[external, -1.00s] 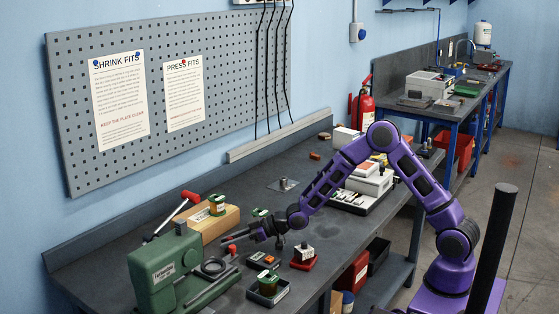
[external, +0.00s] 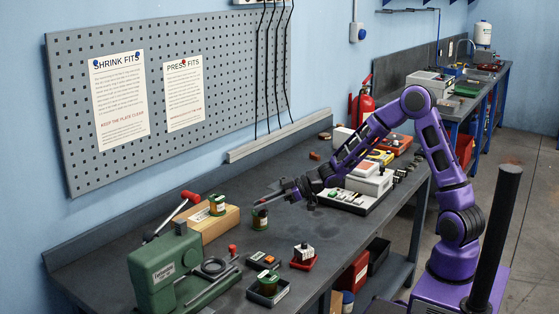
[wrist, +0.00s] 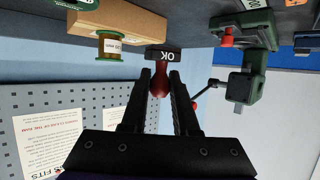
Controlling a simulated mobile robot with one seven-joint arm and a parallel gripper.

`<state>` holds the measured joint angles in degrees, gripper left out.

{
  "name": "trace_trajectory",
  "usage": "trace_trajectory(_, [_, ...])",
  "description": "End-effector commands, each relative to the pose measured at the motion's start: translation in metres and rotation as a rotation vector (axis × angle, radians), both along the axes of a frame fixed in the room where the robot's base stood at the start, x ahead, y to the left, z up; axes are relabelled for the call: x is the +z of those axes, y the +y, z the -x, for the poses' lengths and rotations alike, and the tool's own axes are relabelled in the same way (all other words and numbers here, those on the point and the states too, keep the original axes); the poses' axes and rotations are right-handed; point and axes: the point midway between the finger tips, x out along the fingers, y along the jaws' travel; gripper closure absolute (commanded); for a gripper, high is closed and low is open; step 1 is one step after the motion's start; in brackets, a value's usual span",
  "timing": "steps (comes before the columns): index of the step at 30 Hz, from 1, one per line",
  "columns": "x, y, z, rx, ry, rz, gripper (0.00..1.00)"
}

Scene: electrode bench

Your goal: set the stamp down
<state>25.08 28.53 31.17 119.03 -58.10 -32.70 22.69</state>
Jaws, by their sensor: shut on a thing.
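The stamp (wrist: 163,54) has a dark block marked OK and a red handle. In the wrist view its handle is between the two fingers of my gripper (wrist: 163,85), which is shut on it. The stamp is small and unclear there, with a hint of red at the fingertips. The stamp appears clear of the bench top.
The green press (external: 165,268) stands at the front left. A red tray (external: 303,264), a dark tray (external: 268,297) and a small box (external: 263,259) sit near the front edge. A metal plate (external: 284,184) lies behind.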

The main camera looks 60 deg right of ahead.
Motion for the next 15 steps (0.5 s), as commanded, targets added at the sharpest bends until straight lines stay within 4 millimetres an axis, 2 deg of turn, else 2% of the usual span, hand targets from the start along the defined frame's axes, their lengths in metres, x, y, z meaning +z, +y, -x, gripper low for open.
trace_trajectory(1, [0.004,-0.014,0.013,0.013,0.003,0.001,1.00])
trace_trajectory(6, [-0.001,-0.033,0.043,0.060,0.002,-0.001,1.00])
trace_trajectory(8, [-0.008,-0.035,0.047,0.068,0.003,-0.002,1.00])
trace_trajectory(15, [-0.054,-0.035,0.049,0.072,0.002,-0.004,1.00])
